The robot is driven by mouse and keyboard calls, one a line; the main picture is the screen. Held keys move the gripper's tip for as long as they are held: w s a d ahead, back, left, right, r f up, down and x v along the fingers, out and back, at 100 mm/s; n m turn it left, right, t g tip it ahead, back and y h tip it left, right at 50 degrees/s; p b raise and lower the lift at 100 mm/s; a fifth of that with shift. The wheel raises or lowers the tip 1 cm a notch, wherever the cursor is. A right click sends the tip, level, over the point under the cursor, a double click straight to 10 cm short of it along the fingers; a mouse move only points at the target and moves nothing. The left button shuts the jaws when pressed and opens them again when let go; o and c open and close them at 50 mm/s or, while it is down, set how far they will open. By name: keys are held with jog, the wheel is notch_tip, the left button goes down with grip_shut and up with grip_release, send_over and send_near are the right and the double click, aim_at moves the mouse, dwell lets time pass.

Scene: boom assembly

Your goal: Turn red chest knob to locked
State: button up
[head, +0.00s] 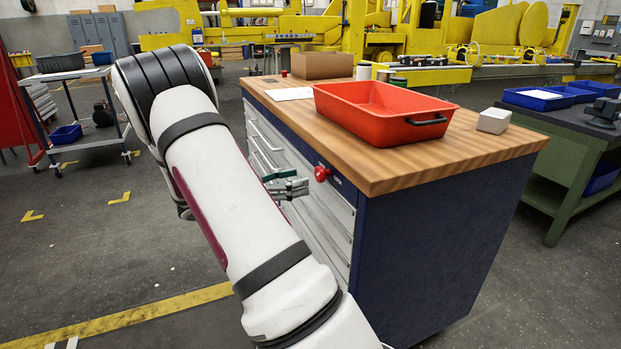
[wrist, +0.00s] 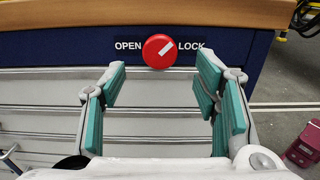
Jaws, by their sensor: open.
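The red knob (head: 321,173) is on the front of the blue tool chest (head: 440,255), just under the wooden top. In the wrist view the red knob (wrist: 159,51) sits between the words OPEN and LOCK. Its white mark slants up and to the right, toward the LOCK side. My gripper (head: 290,186) is open and empty in front of the chest drawers. In the wrist view its green-padded fingers (wrist: 162,78) are spread to both sides, with the knob seen beyond and between them. The fingers appear apart from the knob.
A red tray (head: 378,135), a cardboard box (head: 322,65) and a small pale block (head: 494,120) stand on the chest's wooden top (head: 440,165). A green workbench (head: 560,185) stands at right.

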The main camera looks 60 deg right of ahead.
aim_at(317, 175)
jog(key=shift+x, duration=2.6)
jog(key=c, duration=1.1)
jog(key=shift+c, duration=0.2)
